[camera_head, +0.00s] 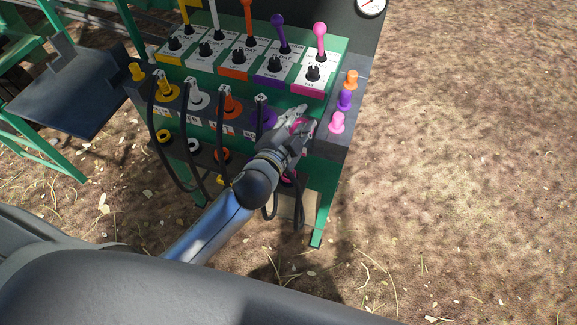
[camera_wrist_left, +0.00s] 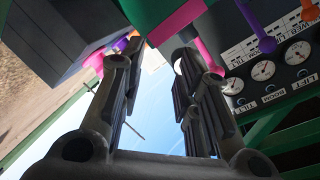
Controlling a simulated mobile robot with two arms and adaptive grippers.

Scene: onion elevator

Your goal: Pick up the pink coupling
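My left gripper (camera_head: 296,128) reaches in from the lower left to the right end of the row of hose couplings on the green stand. Its two fingers look spread in the left wrist view (camera_wrist_left: 155,85), with only sky clearly seen between them. A small pink part (camera_head: 297,124) shows at the fingers in the head view, probably the pink coupling, mostly hidden by the hand. I cannot tell whether the fingers touch it. A pink plug (camera_head: 337,122) stands upright on the side ledge, right of the gripper. My right gripper is not in view.
Yellow (camera_head: 168,90), white (camera_head: 198,97), orange (camera_head: 230,104) and purple (camera_head: 263,116) couplings with black hoses stand left of the gripper. Colored levers, including a pink one (camera_head: 320,38), rise behind. Purple (camera_head: 345,99) and orange (camera_head: 351,79) plugs share the ledge. Open ground lies right.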

